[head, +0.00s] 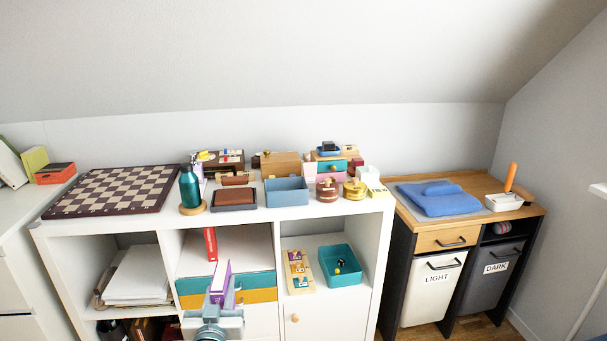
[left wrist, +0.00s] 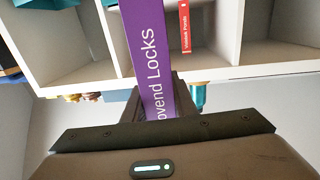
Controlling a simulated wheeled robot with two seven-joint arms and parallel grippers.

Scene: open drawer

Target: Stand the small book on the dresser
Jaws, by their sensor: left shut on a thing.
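My left gripper (head: 221,298) is at the bottom of the head view, in front of the white shelf unit. It is shut on a small purple book (head: 220,276), which stands up from the fingers, slightly tilted. In the left wrist view the purple book (left wrist: 150,55) shows its lettered spine between the fingers. A white piece of furniture at the far left, seemingly the dresser (head: 18,222), carries a few upright books (head: 12,165), a yellow-green box (head: 35,160) and a red-and-black box (head: 55,173). My right gripper is not in view.
The white shelf unit (head: 270,220) has a crowded top with a chessboard (head: 115,190), teal bottle (head: 190,190) and blue bin (head: 287,192). A red book (head: 210,244) stands in its middle compartment, above teal and yellow boxes. A laundry cabinet (head: 433,239) stands at right.

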